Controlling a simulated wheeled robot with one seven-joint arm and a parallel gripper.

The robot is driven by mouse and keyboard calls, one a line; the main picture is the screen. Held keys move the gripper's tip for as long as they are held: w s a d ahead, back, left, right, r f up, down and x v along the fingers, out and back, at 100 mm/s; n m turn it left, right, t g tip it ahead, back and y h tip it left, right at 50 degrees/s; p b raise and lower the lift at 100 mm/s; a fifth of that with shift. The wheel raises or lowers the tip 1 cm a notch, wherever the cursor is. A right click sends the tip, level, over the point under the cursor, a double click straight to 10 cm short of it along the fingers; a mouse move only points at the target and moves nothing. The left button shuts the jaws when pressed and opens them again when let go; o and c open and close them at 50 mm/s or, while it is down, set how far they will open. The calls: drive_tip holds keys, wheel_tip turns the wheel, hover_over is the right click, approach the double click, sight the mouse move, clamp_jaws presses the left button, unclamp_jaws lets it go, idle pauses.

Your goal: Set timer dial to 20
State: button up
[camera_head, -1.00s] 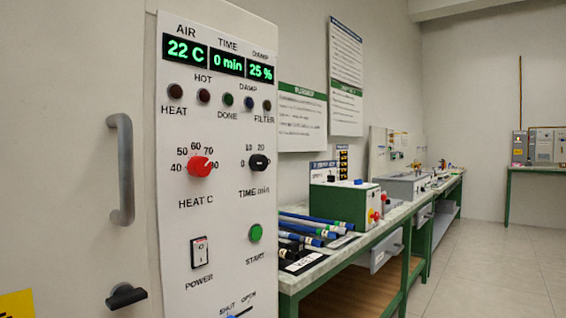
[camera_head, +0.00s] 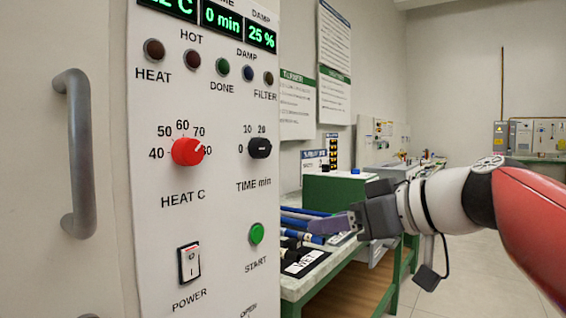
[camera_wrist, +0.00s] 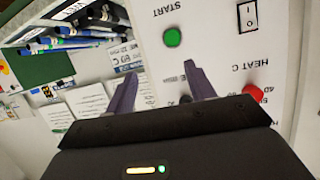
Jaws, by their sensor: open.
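The black timer dial (camera_head: 260,148) is on the white control panel (camera_head: 170,230), under the marks 10 and 20, with 0 at its left. The time display (camera_head: 222,21) reads 0 min. My gripper (camera_head: 318,226) is to the right of the panel and lower than the dial, empty, its fingers pointing left. In the wrist view the picture is upside down, and my open gripper (camera_wrist: 160,72) has its two fingers apart before the panel edge. A dark part of the dial (camera_wrist: 186,99) shows beside the right finger, mostly hidden.
The red heat knob (camera_head: 187,151) is left of the dial. The green START button (camera_head: 257,233) is below it, and the power switch (camera_head: 189,263) is lower left. A grey door handle (camera_head: 78,153) juts out at left. A bench (camera_head: 305,285) with rods stands behind my gripper.

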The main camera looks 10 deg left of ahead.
sight(265, 147)
drive_tip(key=w+a+r+n+g+y, duration=0.15)
drive_tip(key=a+r+n+y, duration=0.35)
drive_tip(key=r, duration=0.6)
drive_tip(key=shift+n, duration=0.4)
drive_tip(key=p+x, duration=0.2)
drive_tip(key=x, duration=0.4)
drive_tip(key=shift+w+a+f, duration=0.2)
drive_tip(key=shift+w+a, duration=0.05)
drive_tip(key=shift+w, duration=0.05)
drive_tip(key=c, duration=1)
drive_tip(key=shift+o, duration=0.2)
